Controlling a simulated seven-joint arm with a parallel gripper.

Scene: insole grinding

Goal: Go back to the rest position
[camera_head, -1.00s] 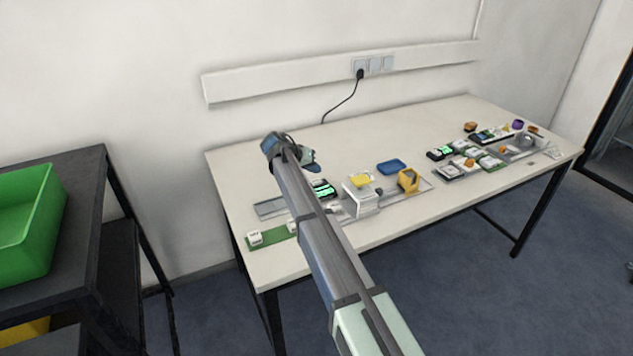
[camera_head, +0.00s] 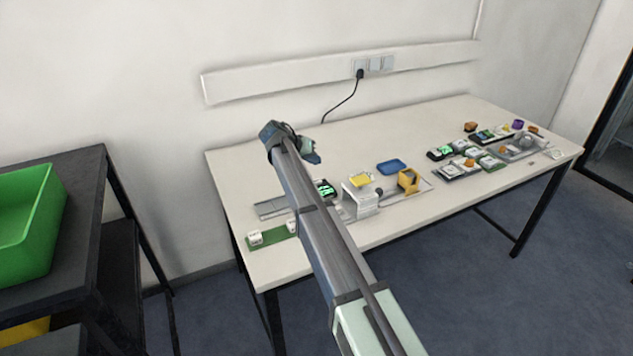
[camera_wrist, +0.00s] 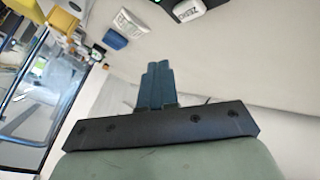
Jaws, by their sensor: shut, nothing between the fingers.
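My gripper shows in the wrist view (camera_wrist: 157,72) with its dark blue fingers together and nothing between them. In the head view my arm reaches up across the left part of the white table (camera_head: 330,148), and its wrist end (camera_head: 290,140) is above the table's left side. The gripper is apart from the things on the table.
A grey machine with a white block (camera_head: 360,199) and a yellow part (camera_head: 408,181) stands near the front edge. Several small devices (camera_head: 468,165) fill the right side. A green bin (camera_head: 30,222) stands on a dark rack at left.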

